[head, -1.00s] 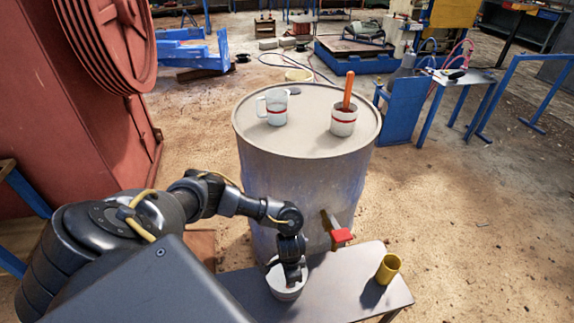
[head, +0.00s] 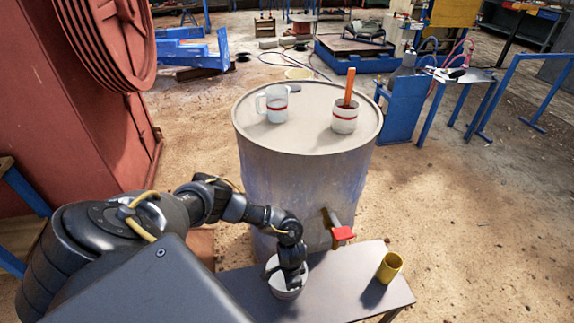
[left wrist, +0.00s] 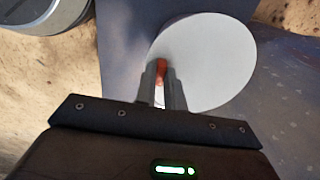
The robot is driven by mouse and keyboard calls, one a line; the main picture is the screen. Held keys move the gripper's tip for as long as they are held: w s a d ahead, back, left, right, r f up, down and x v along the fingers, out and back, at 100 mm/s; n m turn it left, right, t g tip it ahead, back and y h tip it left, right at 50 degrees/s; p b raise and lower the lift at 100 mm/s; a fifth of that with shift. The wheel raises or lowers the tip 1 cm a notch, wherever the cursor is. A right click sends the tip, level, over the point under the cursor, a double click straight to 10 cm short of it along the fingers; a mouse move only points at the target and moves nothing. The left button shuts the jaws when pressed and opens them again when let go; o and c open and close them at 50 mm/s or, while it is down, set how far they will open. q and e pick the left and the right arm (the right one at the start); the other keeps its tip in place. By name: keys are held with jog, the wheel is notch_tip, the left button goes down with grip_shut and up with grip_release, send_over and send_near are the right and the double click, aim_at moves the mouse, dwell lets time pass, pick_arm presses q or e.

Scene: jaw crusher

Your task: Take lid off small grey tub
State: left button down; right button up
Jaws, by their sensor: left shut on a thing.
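The small grey tub (head: 287,293) stands on the low bench, partly hidden in the head view by my left gripper (head: 292,281). Its round, pale grey lid (left wrist: 212,60) fills the middle of the left wrist view, with a small reddish-orange knob (left wrist: 161,70) on it. My left gripper (left wrist: 160,90) is shut on the knob, over the lid. The lid looks level, but I cannot tell whether it touches the tub's rim. My right gripper is not in view.
The dark bench top (head: 340,285) also bears a yellow cup (head: 390,267) at right. A large drum (head: 300,185) stands behind it, with a red-handled tap (head: 342,233) jutting towards the bench. Two mugs stand on the drum. Bare bench lies between tub and yellow cup.

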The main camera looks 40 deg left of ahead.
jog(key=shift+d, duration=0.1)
